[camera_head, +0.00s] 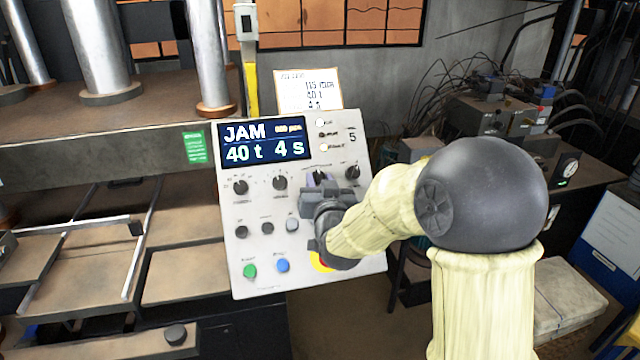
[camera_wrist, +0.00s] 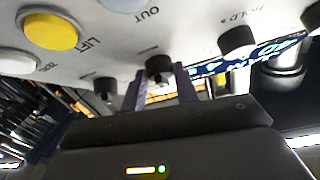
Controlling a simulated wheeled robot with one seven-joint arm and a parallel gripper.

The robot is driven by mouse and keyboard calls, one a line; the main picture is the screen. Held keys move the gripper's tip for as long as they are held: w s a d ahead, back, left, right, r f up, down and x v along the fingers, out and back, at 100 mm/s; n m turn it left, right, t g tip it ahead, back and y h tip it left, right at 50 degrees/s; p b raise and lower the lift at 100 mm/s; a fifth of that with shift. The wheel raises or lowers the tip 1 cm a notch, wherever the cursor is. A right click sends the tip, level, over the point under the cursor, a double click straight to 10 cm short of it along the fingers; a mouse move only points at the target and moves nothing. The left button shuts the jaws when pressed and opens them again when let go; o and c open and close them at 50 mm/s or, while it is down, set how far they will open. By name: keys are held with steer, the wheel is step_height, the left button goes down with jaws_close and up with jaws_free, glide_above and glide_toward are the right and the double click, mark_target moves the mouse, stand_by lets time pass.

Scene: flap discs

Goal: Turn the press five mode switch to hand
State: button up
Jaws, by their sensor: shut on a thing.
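The press control panel (camera_head: 262,212), marked 5, stands tilted in the middle of the head view. Its upper row has black knobs, and the third from the left (camera_head: 318,176) is at my gripper (camera_head: 318,188). In the wrist view my gripper (camera_wrist: 160,76) has its two fingers on either side of this black knob (camera_wrist: 159,66), shut on it. I take it to be the mode switch; its label is too small to read. The fingers partly cover the knob, so its pointer direction is unclear. My arm hides the panel's lower right.
The panel screen (camera_head: 262,140) reads JAM, 40 t, 4 s. Another knob (camera_head: 352,172) sits close to the right; two more are left. Green (camera_head: 250,271) and blue (camera_head: 283,265) buttons are below. A yellow button (camera_wrist: 50,31) shows in the wrist view.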

steer(key=n+y+b, duration=0.2)
steer(key=n+b, duration=0.1)
steer(key=shift+d+f+g, duration=0.15)
steer(key=shift+d+g, duration=0.05)
steer(key=shift+g, duration=0.1)
steer(key=n+y+b, duration=0.1)
steer(key=n, duration=0.1)
steer(key=shift+w+d+n+g+y, duration=0.1)
steer(key=shift+n+g+y, duration=0.2)
steer(key=shift+g+y, duration=0.1)
steer(key=n+g+y, duration=0.1)
steer(key=n, duration=0.1)
steer(key=n+y+p, duration=0.1)
steer(key=n, duration=0.1)
steer(key=shift+w+d+r+g, duration=0.1)
steer(key=shift+d+r+g, duration=0.05)
steer(key=shift+r+g, duration=0.25)
steer(key=shift+n+g+y+p, duration=0.5)
steer(key=shift+n+g, duration=0.1)
steer(key=shift+n, duration=0.5)
steer(key=o, duration=1)
steer(key=shift+f, duration=0.1)
